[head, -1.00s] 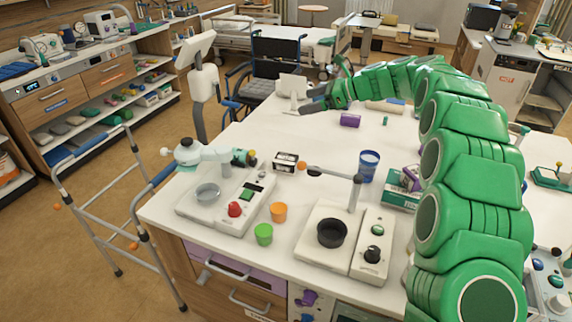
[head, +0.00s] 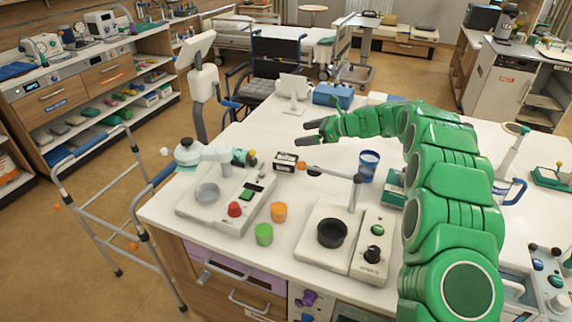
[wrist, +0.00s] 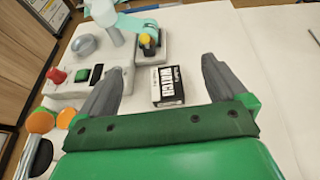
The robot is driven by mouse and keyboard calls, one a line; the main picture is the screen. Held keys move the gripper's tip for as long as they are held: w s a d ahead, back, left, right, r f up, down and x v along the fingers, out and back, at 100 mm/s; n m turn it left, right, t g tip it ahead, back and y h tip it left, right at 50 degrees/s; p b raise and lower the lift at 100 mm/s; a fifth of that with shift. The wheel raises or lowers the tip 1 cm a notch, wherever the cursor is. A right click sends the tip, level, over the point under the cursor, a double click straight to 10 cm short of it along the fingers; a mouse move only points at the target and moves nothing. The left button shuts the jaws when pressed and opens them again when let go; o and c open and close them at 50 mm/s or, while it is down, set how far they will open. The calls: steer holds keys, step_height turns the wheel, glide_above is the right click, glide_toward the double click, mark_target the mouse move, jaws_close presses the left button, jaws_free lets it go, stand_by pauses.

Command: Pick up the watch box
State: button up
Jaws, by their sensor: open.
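The watch box (head: 285,162) is a small black-and-white carton standing on the white table, beside the bench device with the red knob. In the wrist view the box (wrist: 168,86) shows the word "WATCH" on its side and sits between the lines of my two fingers, beyond the tips' gap and nearer the right finger. My gripper (wrist: 162,75) is open and empty, with dark grey fingers spread wide. In the head view my gripper (head: 308,132) is above and to the right of the box, apart from it.
A device with a red knob (head: 234,209) stands left of the box. A blue cup (head: 368,166) is to the right.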

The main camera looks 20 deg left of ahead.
glide_toward(285, 158)
steer(key=shift+w+a+f, duration=0.1)
steer(key=shift+a, duration=0.8)
steer(key=shift+f+x, duration=0.2)
steer(key=shift+x, duration=3.65)
steer(key=shift+d, duration=0.1)
steer(key=c, duration=1.1)
